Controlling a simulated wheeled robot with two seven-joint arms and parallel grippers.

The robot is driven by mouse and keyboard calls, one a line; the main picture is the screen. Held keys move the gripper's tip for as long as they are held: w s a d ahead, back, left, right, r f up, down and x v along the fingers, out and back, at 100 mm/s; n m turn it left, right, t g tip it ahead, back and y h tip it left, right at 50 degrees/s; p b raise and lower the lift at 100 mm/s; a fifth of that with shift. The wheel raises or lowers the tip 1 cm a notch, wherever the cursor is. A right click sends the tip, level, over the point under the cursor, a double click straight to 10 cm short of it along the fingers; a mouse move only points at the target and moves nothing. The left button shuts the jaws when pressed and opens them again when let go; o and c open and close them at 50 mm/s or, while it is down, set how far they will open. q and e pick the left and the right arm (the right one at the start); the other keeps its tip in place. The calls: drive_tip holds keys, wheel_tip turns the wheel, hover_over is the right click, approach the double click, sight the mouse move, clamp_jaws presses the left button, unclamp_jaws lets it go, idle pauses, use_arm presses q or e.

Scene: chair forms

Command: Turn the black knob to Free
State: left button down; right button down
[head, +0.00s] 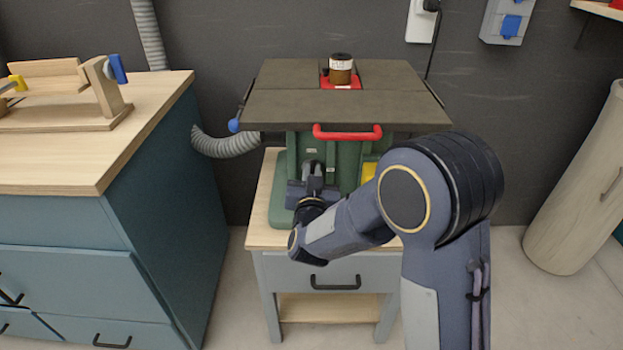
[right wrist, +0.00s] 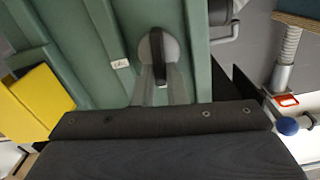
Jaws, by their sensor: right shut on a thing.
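The green machine (head: 345,150) with a dark flat top stands on a small grey table. In the right wrist view, the black knob (right wrist: 157,48) is a long narrow bar on a round grey disc on the machine's green front (right wrist: 100,40). The bar lies nearly upright in that picture. My right gripper (head: 314,172) is at the machine's front, with its fingers (right wrist: 156,82) shut on the knob. A small white label (right wrist: 121,64) sits beside the knob; its text is too small to read. My arm and gripper mostly hide the knob in the head view. My left gripper is out of view.
A red bar (head: 347,133) runs along the machine top's front edge, just above my gripper. A yellow part (head: 369,172) is right of the gripper. A blue cabinet (head: 165,200) and a grey hose (head: 222,145) are at left.

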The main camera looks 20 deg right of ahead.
drive_tip(key=shift+s+d+f+m+b, duration=0.1)
drive_tip(key=shift+d+f+m+b, duration=0.15)
drive_tip(key=shift+m+b, duration=2.5)
drive_tip(key=shift+d+f+m+b, duration=0.15)
drive_tip(key=shift+f+m+b, duration=0.15)
drive_tip(key=shift+m+b, duration=2.45)
drive_tip(key=shift+s+d+f+m+b, duration=0.1)
drive_tip(key=shift+d+f+m+b, duration=0.15)
drive_tip(key=shift+m+b, duration=2.5)
drive_tip(key=c, duration=1.5)
unclamp_jaws()
drive_tip(key=shift+o, duration=0.2)
